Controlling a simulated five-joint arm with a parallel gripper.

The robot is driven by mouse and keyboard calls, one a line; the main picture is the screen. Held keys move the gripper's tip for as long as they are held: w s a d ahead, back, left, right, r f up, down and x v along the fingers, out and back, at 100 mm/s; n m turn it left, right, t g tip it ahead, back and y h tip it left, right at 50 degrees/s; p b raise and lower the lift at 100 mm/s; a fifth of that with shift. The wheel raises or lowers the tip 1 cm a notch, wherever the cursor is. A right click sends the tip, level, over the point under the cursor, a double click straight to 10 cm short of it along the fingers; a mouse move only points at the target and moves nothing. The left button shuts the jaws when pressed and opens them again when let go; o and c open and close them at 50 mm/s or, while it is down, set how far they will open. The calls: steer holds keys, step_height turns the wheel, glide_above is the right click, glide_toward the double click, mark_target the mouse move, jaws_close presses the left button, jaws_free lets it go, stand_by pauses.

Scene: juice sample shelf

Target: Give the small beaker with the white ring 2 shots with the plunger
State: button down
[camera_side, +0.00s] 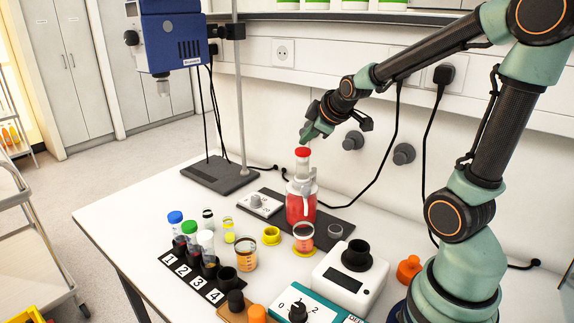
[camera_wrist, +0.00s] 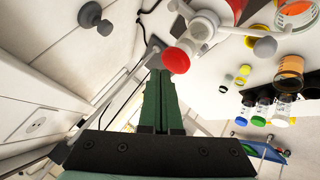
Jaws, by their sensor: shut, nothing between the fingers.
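The plunger dispenser (camera_side: 301,205) is a clear bottle of red liquid with a red-capped plunger (camera_side: 303,153) standing raised on top. My gripper (camera_side: 306,138) is shut and empty, just above the red cap in the side view. In the wrist view the red cap (camera_wrist: 176,61) lies just right of my closed fingertips (camera_wrist: 160,74); I cannot tell whether they touch. A small beaker (camera_side: 304,232) with red liquid stands in front of the dispenser, on a yellow ring.
A numbered rack (camera_side: 190,272) holds capped tubes. A white device (camera_side: 348,280) with a black top stands at front right. A stand (camera_side: 220,175) rises behind left.

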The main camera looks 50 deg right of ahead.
mark_target(306, 151)
steer(key=shift+r, duration=0.25)
steer(key=shift+r, duration=2.35)
steer(key=shift+a, duration=0.1)
steer(key=s+a+f+m+g+y, duration=0.1)
steer(key=s+a+f+m, duration=0.1)
steer(key=s+a, duration=0.3)
steer(key=s+a+f+m+g+y, duration=0.1)
steer(key=s+a+f+m+y, duration=0.1)
steer(key=s+a, duration=0.4)
steer(key=a+m, duration=0.1)
steer(key=a, duration=0.4)
steer(key=shift+s+a+g+y, duration=0.15)
steer(key=shift+a+g+y, duration=0.15)
steer(key=shift+g, duration=0.1)
